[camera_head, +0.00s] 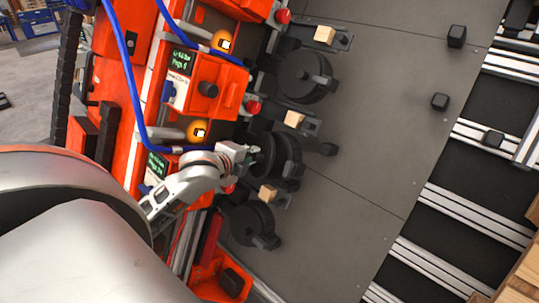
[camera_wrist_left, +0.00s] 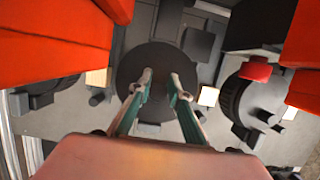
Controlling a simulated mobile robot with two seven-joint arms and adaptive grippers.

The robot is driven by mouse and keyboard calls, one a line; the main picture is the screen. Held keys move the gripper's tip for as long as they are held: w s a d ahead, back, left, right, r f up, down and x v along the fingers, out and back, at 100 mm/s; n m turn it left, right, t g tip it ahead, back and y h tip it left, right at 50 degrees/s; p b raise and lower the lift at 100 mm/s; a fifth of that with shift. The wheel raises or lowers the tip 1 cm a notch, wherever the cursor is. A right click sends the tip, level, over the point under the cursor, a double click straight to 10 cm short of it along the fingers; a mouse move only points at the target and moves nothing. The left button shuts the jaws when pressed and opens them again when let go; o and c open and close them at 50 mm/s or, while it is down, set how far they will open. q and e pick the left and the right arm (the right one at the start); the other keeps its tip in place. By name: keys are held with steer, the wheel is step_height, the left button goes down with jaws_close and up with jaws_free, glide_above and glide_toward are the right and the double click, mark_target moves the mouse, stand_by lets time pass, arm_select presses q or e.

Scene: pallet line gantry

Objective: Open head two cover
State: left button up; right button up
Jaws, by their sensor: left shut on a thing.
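The head two cover (camera_head: 287,158) is a black round disc on the middle of three orange heads. It also shows in the left wrist view (camera_wrist_left: 155,60) as a dark disc under my fingers. My left gripper (camera_head: 254,153) comes in from the left and reaches the disc's near side. In the wrist view my left gripper's fingers (camera_wrist_left: 161,78) are a little apart with a dark part of the cover between their tips. The exact part held is hard to make out, and I cannot tell how far the cover is open. My right gripper is not in view.
Similar black covers sit above (camera_head: 303,78) and below (camera_head: 250,224). Orange housings with a red knob (camera_head: 253,107) and blue hoses (camera_head: 122,55) crowd the left. A grey plate (camera_head: 375,120) with small black blocks (camera_head: 440,101) lies open to the right, beside a rail conveyor (camera_head: 470,215).

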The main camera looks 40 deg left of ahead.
arm_select(q)
steer(key=shift+s+a, duration=0.1)
steer(key=shift+a, duration=0.15)
steer(key=shift+s+a+r, duration=0.1)
steer(key=shift+s+a, duration=0.15)
steer(key=shift+a, duration=0.25)
steer(key=shift+s+a+r, duration=0.1)
steer(key=shift+s+a, duration=0.1)
steer(key=shift+a, duration=0.3)
jaws_close()
steer(key=o, duration=0.8)
jaws_free()
steer(key=shift+r, duration=0.15)
